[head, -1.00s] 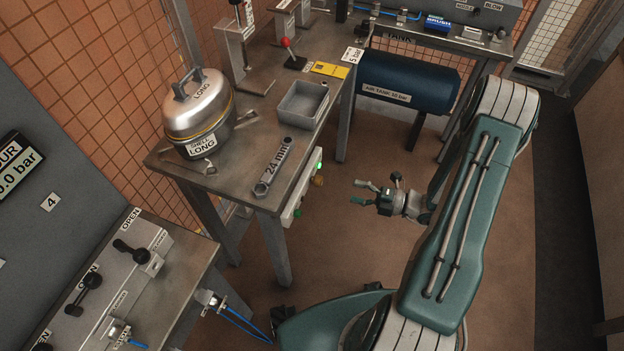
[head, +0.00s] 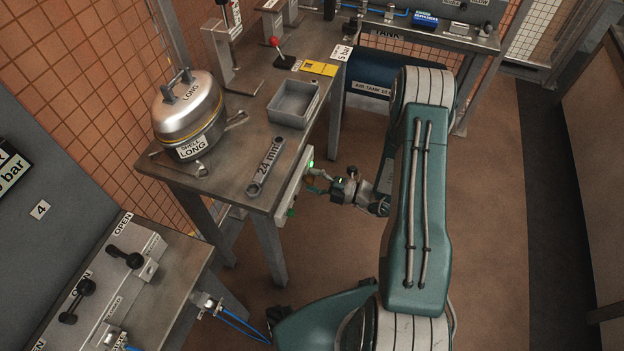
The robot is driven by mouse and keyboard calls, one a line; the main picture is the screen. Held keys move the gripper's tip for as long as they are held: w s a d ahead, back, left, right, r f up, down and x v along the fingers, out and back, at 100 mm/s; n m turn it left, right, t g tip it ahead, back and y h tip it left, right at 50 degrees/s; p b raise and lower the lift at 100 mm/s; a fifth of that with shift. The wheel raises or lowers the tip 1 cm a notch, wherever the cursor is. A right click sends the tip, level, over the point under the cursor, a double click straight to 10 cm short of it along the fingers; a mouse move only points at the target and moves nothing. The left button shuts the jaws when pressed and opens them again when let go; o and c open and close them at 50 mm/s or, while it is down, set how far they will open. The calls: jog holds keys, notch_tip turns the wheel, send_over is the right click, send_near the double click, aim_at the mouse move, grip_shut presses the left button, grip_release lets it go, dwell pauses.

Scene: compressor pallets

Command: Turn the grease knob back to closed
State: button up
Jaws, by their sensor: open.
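A pale control panel (head: 291,190) is fixed to the front edge of the workbench. A small brownish knob (head: 309,181) sits on it, partly hidden by my fingers; I take it for the grease knob, but cannot read a label or its setting. A lit green light (head: 311,164) is above the knob, and a green spot (head: 291,212) is lower on the panel. My gripper (head: 319,182) is open at the knob, pointing left at the panel. I cannot tell whether the fingers are around the knob or only in front of it.
The workbench (head: 228,180) carries a metal shell (head: 188,113) marked LONG, a 24 mm wrench (head: 268,165), a grey tray (head: 293,103) and a red-knobbed lever (head: 276,42). A valve bench (head: 180,262) is at lower left. Floor (head: 480,210) to the right is clear.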

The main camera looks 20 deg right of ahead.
grip_shut()
